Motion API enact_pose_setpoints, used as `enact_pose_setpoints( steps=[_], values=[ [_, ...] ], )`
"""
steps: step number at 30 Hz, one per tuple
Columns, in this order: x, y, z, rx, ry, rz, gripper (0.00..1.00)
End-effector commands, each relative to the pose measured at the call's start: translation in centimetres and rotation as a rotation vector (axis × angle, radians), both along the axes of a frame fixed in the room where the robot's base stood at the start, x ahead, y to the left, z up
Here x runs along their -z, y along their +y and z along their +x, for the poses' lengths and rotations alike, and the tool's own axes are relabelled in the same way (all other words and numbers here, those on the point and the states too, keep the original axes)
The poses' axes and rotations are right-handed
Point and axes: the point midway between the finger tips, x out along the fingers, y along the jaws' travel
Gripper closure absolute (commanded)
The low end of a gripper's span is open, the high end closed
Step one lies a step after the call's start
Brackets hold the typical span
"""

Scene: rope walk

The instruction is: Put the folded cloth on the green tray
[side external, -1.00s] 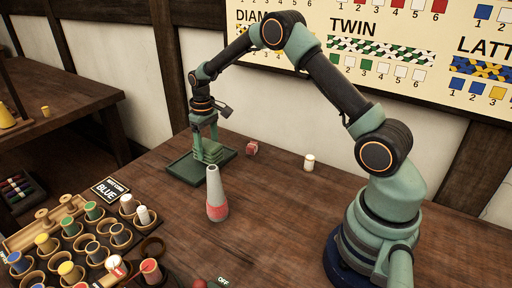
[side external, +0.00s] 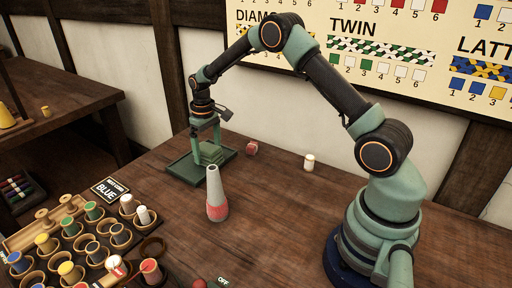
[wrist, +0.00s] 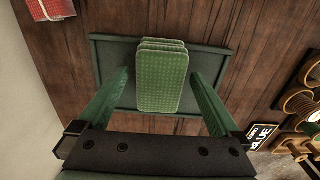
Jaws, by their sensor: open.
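The folded cloth (wrist: 162,80) is green, textured and in several layers. It lies on the green tray (wrist: 105,50), near its middle and reaching toward the tray's edges in the wrist view. In the side view the cloth (side external: 210,153) rests on the tray (side external: 186,173) at the far left of the table. My gripper (wrist: 158,82) is open, with one finger on each side of the cloth and a visible gap at both sides. In the side view my gripper (side external: 207,143) is low over the tray.
A grey and pink bottle-shaped object (side external: 216,195) stands in front of the tray. A red block (side external: 252,148) and a white spool (side external: 309,162) stand to its right. A rack of spools (side external: 72,240) and a BLUE sign (side external: 108,189) are at left.

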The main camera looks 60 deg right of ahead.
Motion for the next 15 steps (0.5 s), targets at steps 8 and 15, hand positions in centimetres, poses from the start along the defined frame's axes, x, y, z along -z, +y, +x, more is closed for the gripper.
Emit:
enact_pose_setpoints(
  steps=[8, 15],
  values=[
    [-4.3, 0.0, 0.1, 0.000, -0.006, -0.001, 0.01],
    [-9.2, 0.0, 0.1, 0.000, -0.005, -0.001, 0.01]
  ],
)
